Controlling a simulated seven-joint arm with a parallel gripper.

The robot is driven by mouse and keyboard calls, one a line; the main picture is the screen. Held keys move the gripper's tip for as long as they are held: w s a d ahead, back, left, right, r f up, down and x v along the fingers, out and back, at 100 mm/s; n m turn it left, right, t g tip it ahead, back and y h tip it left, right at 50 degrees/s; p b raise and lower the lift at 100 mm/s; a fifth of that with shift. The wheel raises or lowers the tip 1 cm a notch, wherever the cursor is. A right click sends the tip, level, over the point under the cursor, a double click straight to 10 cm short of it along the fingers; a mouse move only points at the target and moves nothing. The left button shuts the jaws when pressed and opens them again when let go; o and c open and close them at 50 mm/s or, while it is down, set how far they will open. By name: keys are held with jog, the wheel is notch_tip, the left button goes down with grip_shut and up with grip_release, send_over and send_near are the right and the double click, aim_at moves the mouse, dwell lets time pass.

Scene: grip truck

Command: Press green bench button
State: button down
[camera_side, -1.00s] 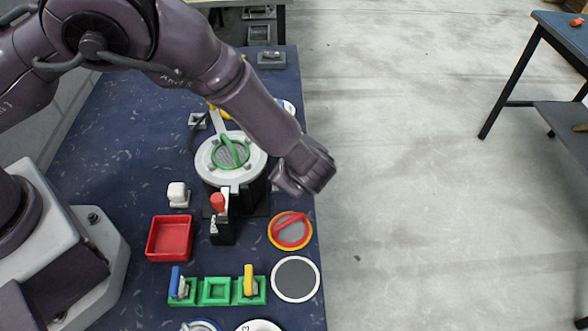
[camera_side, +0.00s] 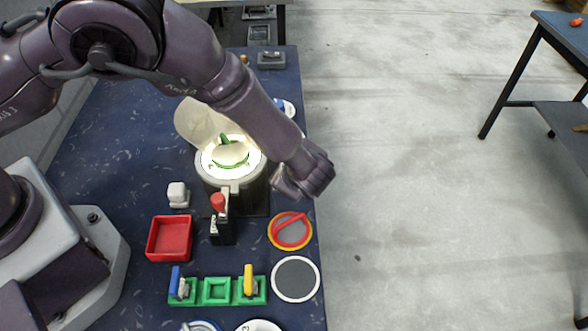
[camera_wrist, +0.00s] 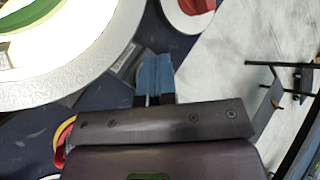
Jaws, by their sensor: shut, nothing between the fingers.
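A round device (camera_side: 238,182) stands on the dark blue bench, with green parts (camera_side: 224,139) on its top. Its top glows bright white, and a pale translucent round cover (camera_side: 195,120) stands raised behind it to the left. The glowing device rim (camera_wrist: 95,75) fills the upper left of the wrist view. I cannot make out a separate green button; my arm hides part of the bench. My gripper (camera_side: 281,183) hangs just right of the device, apart from it in the side view. Its blue fingers (camera_wrist: 154,75) are shut and empty.
A red-handled lever (camera_side: 218,203) stands in front of the device. A red tray (camera_side: 152,243), a white block (camera_side: 178,193), a red dial with yellow rim (camera_side: 290,231), a grey disc (camera_side: 296,279) and green sockets (camera_side: 216,292) lie nearer. Open floor lies right of the bench.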

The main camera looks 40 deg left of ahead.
jog(key=shift+r, duration=0.4)
jog(key=shift+r, duration=3)
